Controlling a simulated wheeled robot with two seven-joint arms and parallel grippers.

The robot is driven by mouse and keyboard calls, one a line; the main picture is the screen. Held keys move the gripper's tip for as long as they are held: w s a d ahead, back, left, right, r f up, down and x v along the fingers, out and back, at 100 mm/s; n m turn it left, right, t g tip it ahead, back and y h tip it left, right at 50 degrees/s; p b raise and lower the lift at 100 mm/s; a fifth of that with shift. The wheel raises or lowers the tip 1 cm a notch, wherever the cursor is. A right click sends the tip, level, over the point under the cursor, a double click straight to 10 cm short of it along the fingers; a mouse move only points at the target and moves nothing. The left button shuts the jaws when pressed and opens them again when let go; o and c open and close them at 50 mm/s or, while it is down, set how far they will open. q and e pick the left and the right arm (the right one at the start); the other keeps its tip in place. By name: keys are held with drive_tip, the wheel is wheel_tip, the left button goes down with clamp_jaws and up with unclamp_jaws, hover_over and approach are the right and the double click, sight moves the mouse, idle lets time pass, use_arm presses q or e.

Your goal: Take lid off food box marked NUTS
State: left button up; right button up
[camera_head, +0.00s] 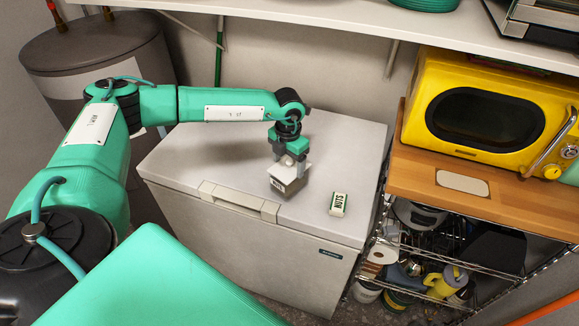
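A small grey box (284,182) with a dark label sits at the fingers of my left gripper (288,164), over the white chest freezer's top. Its label is too small to read surely, and I cannot tell whether it rests on the freezer. A small white piece with a green NUTS label (339,204) lies on the freezer top to the right, apart from the gripper. Whether it is a box or a lid is unclear. My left gripper points down; its fingers are partly hidden against the grey box, so their closure is unclear. My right gripper is not in view.
The white chest freezer (275,238) has clear top space around both pieces. A yellow microwave (490,108) stands on a wooden shelf (520,208) at right, above a wire rack (450,255). A white shelf (390,22) runs overhead. A grey tank (100,50) stands at back left.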

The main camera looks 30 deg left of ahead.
use_arm(q)
drive_tip(key=c, duration=0.3)
drive_tip(key=shift+c, duration=0.2)
